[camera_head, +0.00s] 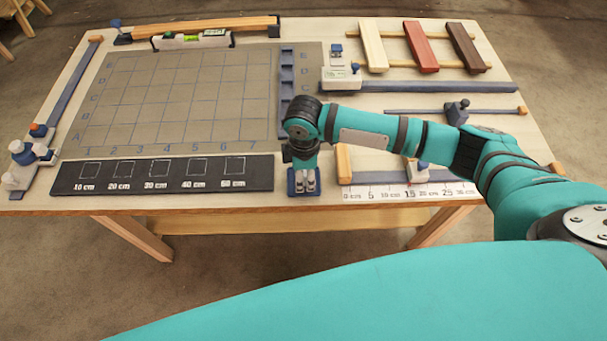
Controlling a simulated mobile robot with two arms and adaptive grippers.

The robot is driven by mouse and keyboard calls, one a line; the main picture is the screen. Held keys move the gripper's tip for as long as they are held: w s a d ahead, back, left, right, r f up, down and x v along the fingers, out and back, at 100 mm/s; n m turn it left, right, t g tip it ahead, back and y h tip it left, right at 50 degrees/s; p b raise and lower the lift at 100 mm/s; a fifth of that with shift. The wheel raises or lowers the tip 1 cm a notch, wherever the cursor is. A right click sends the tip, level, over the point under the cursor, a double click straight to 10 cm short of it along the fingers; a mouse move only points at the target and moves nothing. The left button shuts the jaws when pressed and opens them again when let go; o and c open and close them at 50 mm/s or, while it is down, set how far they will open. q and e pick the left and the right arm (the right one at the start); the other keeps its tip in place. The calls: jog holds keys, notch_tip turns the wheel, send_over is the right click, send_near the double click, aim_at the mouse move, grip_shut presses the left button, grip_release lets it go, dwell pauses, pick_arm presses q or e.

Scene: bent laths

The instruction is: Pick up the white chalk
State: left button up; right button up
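My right gripper (304,184) points down over a small blue holder (291,182) at the table's front edge, right of the black strip. Pale finger parts show close together against the holder. The gripper is too small and too much in front of the holder to tell whether its fingers are open or shut. I cannot make out the white chalk for certain; it may be hidden behind or between the fingers. My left gripper is not in view.
A grey grid board (190,98) fills the table's left half, with a black strip (130,176) marked in centimetres before it. A white ruler (385,193) lies right of the gripper. Three laths, including a red one (420,47), lie at back right.

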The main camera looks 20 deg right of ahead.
grip_shut()
jog(key=shift+r, duration=0.1)
jog(key=shift+r, duration=0.45)
jog(key=shift+s+a+r+b, duration=0.1)
jog(key=shift+s+r+b, duration=0.2)
jog(key=shift+r, duration=0.3)
jog(key=shift+s+a+r+b, duration=0.1)
jog(key=shift+s+r+b, duration=0.15)
jog(key=shift+r, duration=0.35)
jog(key=s+a+b, duration=0.1)
jog(key=s+a, duration=0.1)
jog(key=s, duration=0.5)
jog(key=s+a+r+b, duration=0.1)
jog(key=s+a, duration=0.2)
jog(key=s, duration=0.4)
jog(key=shift+r, duration=0.3)
jog(key=shift+a, duration=0.1)
jog(key=shift+c, duration=0.8)
grip_release()
jog(key=c, duration=0.5)
